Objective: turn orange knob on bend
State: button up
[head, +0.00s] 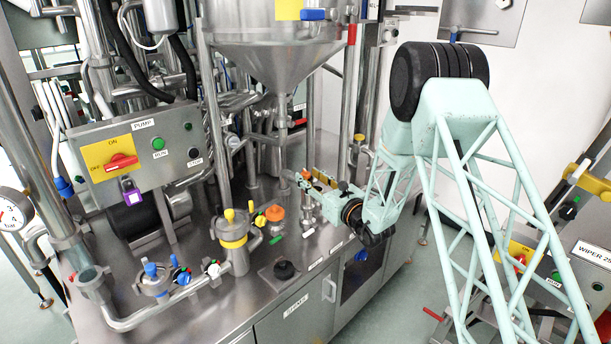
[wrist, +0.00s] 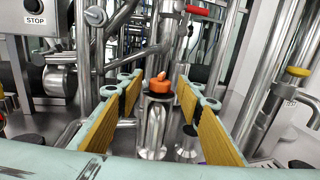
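The orange knob (head: 275,213) sits on top of a short upright steel pipe bend (head: 278,228) on the machine deck in the head view. In the wrist view the orange knob (wrist: 160,88) shows ahead, near the middle, with a pale orange pointer on top. My gripper (head: 308,190) is to the right of the knob in the head view. In the wrist view my gripper (wrist: 158,100) is open, its two yellow-padded fingers spread on either side of the knob's line of sight. The knob appears beyond the fingertips, and no contact shows.
A yellow-collared valve (head: 232,232) stands left of the knob. The steel hopper (head: 275,45) and upright pipes rise behind. The pump control box (head: 135,150) is at the left.

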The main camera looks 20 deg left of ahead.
jog(key=shift+x, duration=1.4)
jog(key=shift+c, duration=0.7)
jog(key=shift+d, duration=0.1)
jog(key=c, duration=0.7)
